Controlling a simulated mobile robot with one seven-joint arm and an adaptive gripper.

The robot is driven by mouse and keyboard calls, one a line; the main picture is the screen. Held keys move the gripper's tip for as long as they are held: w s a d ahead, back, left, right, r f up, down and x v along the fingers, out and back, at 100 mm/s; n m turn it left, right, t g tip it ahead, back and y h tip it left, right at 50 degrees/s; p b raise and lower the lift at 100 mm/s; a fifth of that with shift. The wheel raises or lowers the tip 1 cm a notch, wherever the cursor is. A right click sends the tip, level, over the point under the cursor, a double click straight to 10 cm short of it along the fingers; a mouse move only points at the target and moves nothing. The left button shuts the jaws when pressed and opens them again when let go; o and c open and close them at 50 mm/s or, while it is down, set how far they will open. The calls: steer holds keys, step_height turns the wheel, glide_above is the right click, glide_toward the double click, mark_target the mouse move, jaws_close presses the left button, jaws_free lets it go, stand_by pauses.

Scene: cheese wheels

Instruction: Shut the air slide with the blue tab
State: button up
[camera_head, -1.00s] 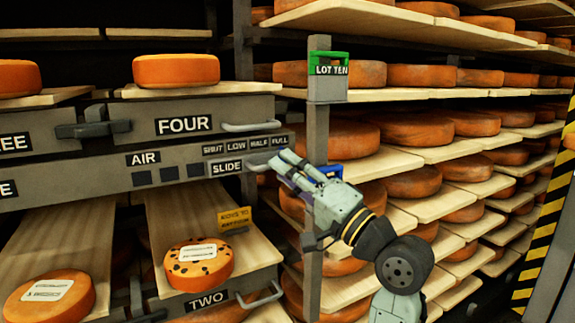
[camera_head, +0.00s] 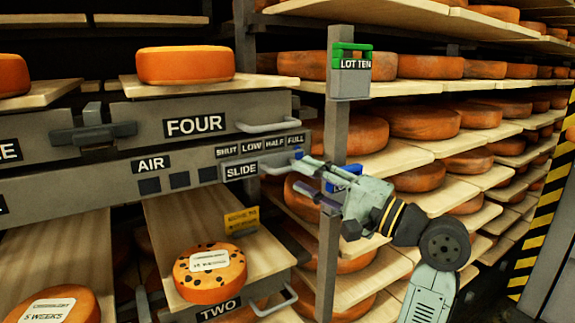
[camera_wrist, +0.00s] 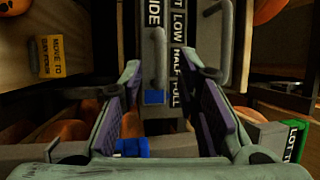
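The air slide is on the grey panel (camera_head: 110,185) marked AIR, under a scale reading SHUT, LOW, HALF, FULL. Its small blue tab (camera_head: 298,154) is at the FULL end; a grey bar handle (camera_head: 275,168) is beside the SLIDE label. My gripper (camera_head: 302,177) is at the right end of the panel, with its fingers pointing left. In the wrist view, my gripper (camera_wrist: 168,100) is open and empty. There, the blue tab (camera_wrist: 154,97) appears between the fingers, beyond their tips; I cannot tell whether anything touches.
A post (camera_head: 333,135) with a green-topped LOT TEN box (camera_head: 349,80) stands close beside my gripper. A blue bracket (camera_head: 345,170) on the post is partly behind my gripper. Drawer FOUR (camera_head: 140,110) is above the panel; a spotted cheese (camera_head: 210,275) is below.

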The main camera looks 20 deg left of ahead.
mark_target(291, 171)
steer(key=x, duration=0.4)
steer(key=shift+w+a+r+p, duration=0.1)
steer(key=shift+a+p, duration=0.2)
steer(key=shift+a, duration=0.1)
jaws_close()
stand_by(0.6)
